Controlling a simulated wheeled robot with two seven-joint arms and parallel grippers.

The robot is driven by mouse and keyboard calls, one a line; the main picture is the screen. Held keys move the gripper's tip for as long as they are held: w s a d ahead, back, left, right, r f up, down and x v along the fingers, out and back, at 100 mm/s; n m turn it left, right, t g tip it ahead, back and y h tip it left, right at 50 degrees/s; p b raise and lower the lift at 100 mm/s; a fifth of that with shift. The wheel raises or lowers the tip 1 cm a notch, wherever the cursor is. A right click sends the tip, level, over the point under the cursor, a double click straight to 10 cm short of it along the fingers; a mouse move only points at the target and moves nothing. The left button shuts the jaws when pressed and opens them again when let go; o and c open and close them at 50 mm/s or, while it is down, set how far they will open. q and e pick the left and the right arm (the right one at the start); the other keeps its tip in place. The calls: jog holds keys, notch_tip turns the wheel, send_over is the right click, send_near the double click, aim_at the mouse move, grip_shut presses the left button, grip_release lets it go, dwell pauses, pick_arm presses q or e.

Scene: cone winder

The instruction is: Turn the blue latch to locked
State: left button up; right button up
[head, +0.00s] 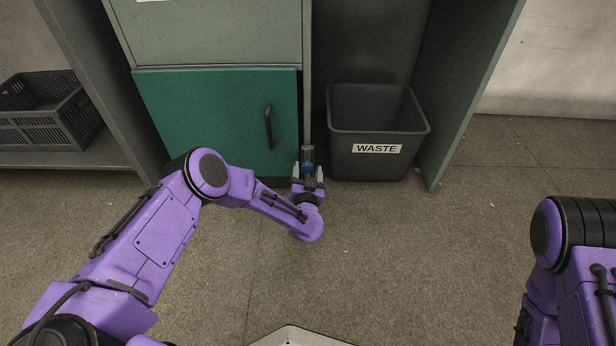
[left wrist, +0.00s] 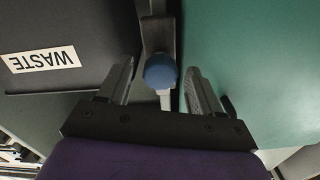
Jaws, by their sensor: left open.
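The blue latch (head: 308,166) is on the narrow post between the green door and the waste bin, low down, partly hidden by my left gripper in the head view. In the left wrist view the latch's round blue knob (left wrist: 161,71) shows with a grey metal piece behind it. My left gripper (head: 308,174) is open, and its two fingers (left wrist: 160,85) stand on either side of the knob, with gaps visible on both sides. Whether the latch is locked cannot be told. My right arm shows at the right edge of the head view, but its gripper is out of view.
The green door (head: 215,120) with a black handle (head: 269,127) is left of the post. A dark bin marked WASTE (head: 370,165) stands close on the right. A grey crate (head: 40,115) sits on a shelf at far left. The floor in front is clear.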

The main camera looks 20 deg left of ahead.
pick_arm(q)
jog(key=shift+w, duration=0.15)
pick_arm(e)
jog(key=shift+w, duration=0.1)
pick_arm(q)
jog(key=c, duration=1.1)
jog(key=shift+o, duration=0.2)
